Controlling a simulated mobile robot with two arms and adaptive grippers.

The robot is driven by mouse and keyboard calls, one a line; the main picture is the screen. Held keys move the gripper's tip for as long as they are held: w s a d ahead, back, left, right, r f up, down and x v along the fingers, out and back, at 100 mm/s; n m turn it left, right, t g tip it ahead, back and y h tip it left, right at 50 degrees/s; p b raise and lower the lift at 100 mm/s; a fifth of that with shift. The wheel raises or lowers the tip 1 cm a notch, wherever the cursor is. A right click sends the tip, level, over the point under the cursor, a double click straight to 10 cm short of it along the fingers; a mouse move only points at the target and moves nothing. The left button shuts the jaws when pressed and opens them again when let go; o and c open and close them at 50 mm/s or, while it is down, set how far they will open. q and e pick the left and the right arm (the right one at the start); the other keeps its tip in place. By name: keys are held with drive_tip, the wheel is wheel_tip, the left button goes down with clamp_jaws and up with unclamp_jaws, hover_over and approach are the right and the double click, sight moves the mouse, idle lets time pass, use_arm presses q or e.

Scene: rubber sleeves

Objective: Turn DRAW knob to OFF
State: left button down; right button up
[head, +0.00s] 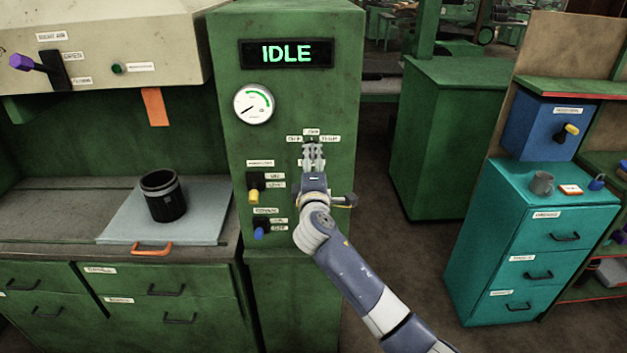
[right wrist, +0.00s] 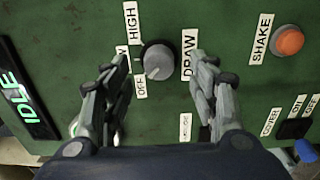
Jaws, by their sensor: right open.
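The DRAW knob (right wrist: 158,60) is a round grey knob on the green panel in the right wrist view. The DRAW label (right wrist: 188,55) is beside it. The HIGH label (right wrist: 131,22) and OFF label (right wrist: 140,87) are on its other side, with a third label between them partly hidden by a finger. I cannot tell for sure which label the pointer faces. My right gripper (head: 312,150) is open, with one finger on each side of the knob; contact is not clear. It hides most of the knob in the head view. My left gripper is not in view.
The display (head: 286,54) reads IDLE above a round gauge (head: 253,104). An orange SHAKE button (right wrist: 289,40) and the COVER switch (right wrist: 293,128) are near the knob. A black canister (head: 163,196) stands on the left bench. A green cabinet (head: 450,140) is to the right.

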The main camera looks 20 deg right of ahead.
drive_tip(key=v, duration=0.7)
drive_tip(key=shift+s, duration=0.3)
drive_tip(key=shift+a, duration=0.1)
wheel_tip(320, 180, down, 27)
drive_tip(key=s+m+g+y+b, duration=0.1)
drive_tip(key=s+g+y+b, duration=0.1)
drive_tip(key=s+g+b, duration=0.15)
drive_tip(key=s+f+m+g+y+b, duration=0.1)
drive_tip(key=s+f+g, duration=0.1)
drive_tip(key=s+f, duration=0.35)
drive_tip(key=s+d+f+m+g, duration=0.1)
drive_tip(key=s+f+g, duration=0.1)
drive_tip(key=f, duration=0.7)
drive_tip(key=s+f+m+g+y+b, duration=0.1)
drive_tip(key=s+f, duration=0.2)
drive_tip(key=f, duration=0.5)
drive_tip(key=s+d+f+m+g+b, duration=0.1)
drive_tip(key=s+f+m+g+b, duration=0.15)
drive_tip(key=s+f, duration=1.1)
drive_tip(key=s+d+f+m+g+b, duration=0.1)
drive_tip(key=s+f+m+g, duration=0.2)
drive_tip(key=s+f, duration=1.05)
drive_tip(key=s+m+g+y, duration=0.1)
drive_tip(key=s+m+g, duration=0.1)
drive_tip(key=s, duration=1.6)
drive_tip(key=shift+d+f+m+b, duration=0.3)
drive_tip(key=shift+d+f+m, duration=0.05)
drive_tip(key=shift+m, duration=0.2)
